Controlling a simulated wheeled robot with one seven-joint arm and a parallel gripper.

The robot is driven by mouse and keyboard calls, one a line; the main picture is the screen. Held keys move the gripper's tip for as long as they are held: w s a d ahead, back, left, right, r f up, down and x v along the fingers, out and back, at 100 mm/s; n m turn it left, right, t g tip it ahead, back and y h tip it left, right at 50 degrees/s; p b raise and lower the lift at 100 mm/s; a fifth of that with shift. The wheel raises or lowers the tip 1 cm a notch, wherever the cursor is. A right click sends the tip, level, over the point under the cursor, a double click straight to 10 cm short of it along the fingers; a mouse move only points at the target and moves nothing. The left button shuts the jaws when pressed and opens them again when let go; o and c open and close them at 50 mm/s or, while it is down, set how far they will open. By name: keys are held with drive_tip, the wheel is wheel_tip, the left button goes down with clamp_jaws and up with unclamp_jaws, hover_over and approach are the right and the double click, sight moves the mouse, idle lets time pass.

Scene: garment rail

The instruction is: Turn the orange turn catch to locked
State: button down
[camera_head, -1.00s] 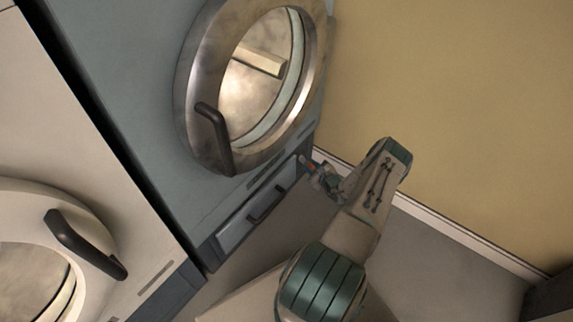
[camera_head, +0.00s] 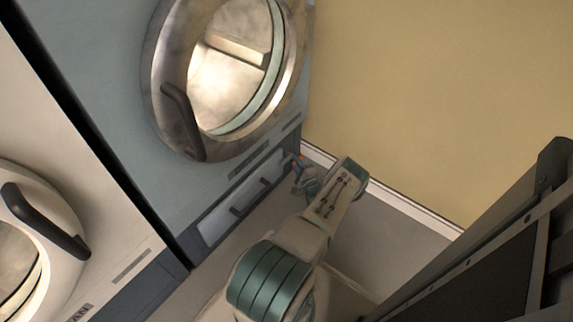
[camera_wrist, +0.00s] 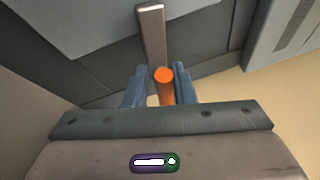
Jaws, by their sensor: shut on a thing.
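The orange turn catch (camera_wrist: 163,78) shows in the wrist view as a short round-ended orange bar, seen nearly end-on. My gripper (camera_wrist: 159,88) is shut on it, one blue-grey finger on each side. In the head view the catch (camera_head: 301,157) is a tiny orange spot at the right end of the low drawer front, with my gripper (camera_head: 299,172) at it. The catch's base and any lock marking are hidden or too small to read, so I cannot tell its turn angle.
A drawer (camera_head: 225,220) with a dark bar handle sits under the round-doored blue-grey machine (camera_head: 110,120). A cream machine (camera_head: 70,170) stands at left. The yellow wall (camera_head: 430,90) is close right of my gripper. A dark framed structure (camera_head: 500,260) fills the lower right.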

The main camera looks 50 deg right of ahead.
drive_tip(key=shift+s+d+r+n+t+b, duration=0.15)
drive_tip(key=shift+n+t+b, duration=0.1)
drive_tip(key=shift+n, duration=0.3)
drive_tip(key=shift+s+d+f+n+t+b, duration=0.15)
drive_tip(key=shift+n+t+b, duration=0.1)
drive_tip(key=shift+n, duration=0.3)
drive_tip(key=shift+w+r, duration=0.1)
drive_tip(key=c, duration=1.3)
unclamp_jaws()
drive_tip(key=shift+a, duration=0.25)
drive_tip(key=p+v, duration=0.3)
drive_tip(key=v, duration=1)
drive_tip(key=shift+s+p, duration=0.3)
drive_tip(key=shift+s, duration=0.1)
